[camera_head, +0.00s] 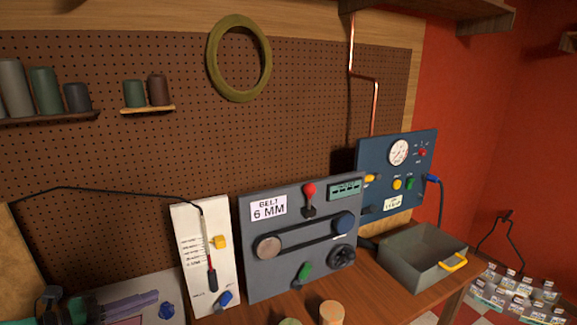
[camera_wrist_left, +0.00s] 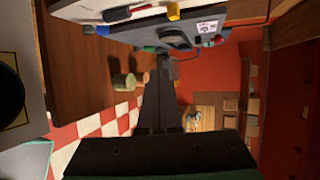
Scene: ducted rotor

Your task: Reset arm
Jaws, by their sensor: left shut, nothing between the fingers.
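My left gripper (camera_wrist_left: 160,78) shows in the left wrist view as dark fingers pressed together, with nothing between them. It is beside the wooden bench (camera_wrist_left: 75,75), apart from the panels. In the head view I cannot make out the left gripper clearly. My right gripper is in neither view.
The bench (camera_head: 380,305) holds a white lever panel (camera_head: 190,222), a grey belt panel (camera_head: 260,232), a blue gauge panel (camera_head: 372,163) and a grey bin (camera_head: 408,268). A wooden cylinder (camera_head: 332,312) stands near the front.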

